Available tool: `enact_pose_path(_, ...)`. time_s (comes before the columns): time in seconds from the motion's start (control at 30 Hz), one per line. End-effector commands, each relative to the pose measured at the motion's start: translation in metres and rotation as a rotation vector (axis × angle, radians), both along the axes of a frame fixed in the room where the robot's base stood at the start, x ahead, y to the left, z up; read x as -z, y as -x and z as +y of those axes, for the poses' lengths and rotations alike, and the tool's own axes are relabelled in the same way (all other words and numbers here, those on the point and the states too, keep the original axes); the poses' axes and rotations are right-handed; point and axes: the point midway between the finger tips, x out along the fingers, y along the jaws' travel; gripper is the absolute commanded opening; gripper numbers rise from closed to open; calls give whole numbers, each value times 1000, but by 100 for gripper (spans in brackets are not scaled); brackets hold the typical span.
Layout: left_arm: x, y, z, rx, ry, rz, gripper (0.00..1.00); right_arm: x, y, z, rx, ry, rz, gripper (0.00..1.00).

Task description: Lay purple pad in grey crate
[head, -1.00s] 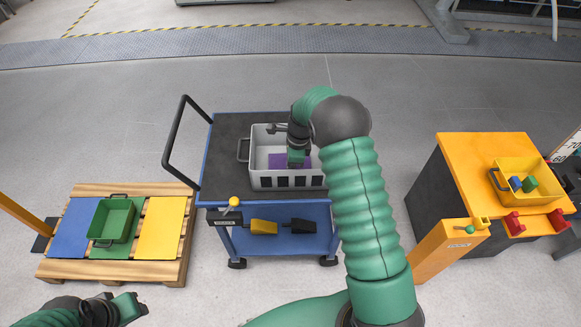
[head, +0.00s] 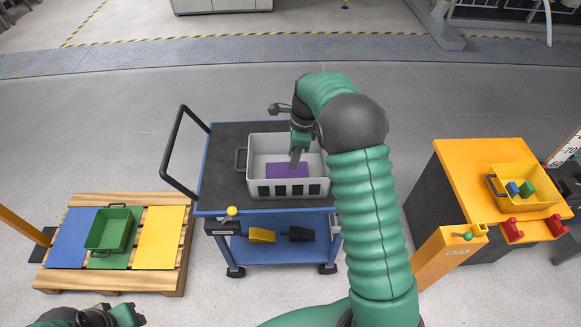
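The purple pad (head: 287,171) lies flat on the floor of the grey crate (head: 290,189), towards its near wall. The crate stands on the dark top of the blue trolley. My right gripper (head: 295,160) points down into the crate, with its fingertips just above or at the pad's far edge. The pad's near part is clear of the fingers. I cannot tell whether the fingers are open or touch the pad. My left gripper (head: 134,315) shows only in part at the bottom left, away from the trolley, and its opening is unclear.
The blue trolley (head: 208,190) has a black handle and a lower shelf with yellow and black items. A pallet (head: 110,282) with a green crate (head: 97,243) stands left. A yellow bin (head: 548,204) with blocks sits on the orange-topped table (head: 462,165) at right.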

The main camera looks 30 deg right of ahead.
Motion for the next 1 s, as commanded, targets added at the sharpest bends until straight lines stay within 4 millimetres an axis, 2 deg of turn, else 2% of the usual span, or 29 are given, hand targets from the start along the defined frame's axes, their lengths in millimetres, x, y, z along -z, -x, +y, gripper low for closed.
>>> enact_pose_path(0.13, -1, 0, 0, 0, 0, 0, 36, -15, 3, 1, -24, 3, -3, 30)
enact_pose_path(0.23, -1, 0, 0, 0, 0, 0, 36, -19, 17, 22, -217, 37, -33, 30)
enact_pose_path(0.27, -1, 0, 0, 0, 0, 0, 36, -20, 25, 33, -323, 56, -48, 30)
enact_pose_path(0.37, -1, 0, 0, 0, 0, 0, 36, -22, 66, 78, -800, 146, -111, 30)
enact_pose_path(0.4, -1, 0, 0, 0, 0, 0, 36, -21, 86, 97, -1015, 188, -136, 30)
enact_pose_path(0.5, -1, 0, 0, 0, 0, 0, 36, -15, 136, 133, -1518, 289, -185, 30)
enact_pose_path(0.6, -1, 0, 0, 0, 0, 0, 36, -8, 175, 154, -1883, 363, -213, 30)
enact_pose_path(0.63, -1, 0, 0, 0, 0, 0, 36, -6, 182, 157, -1955, 379, -219, 30)
enact_pose_path(0.73, -1, 0, 0, 0, 0, 0, 36, -3, 195, 162, -2085, 405, -225, 30)
enact_pose_path(1.0, -1, 0, 0, 0, 0, 0, 36, -2, 196, 162, -2094, 405, -224, 30)
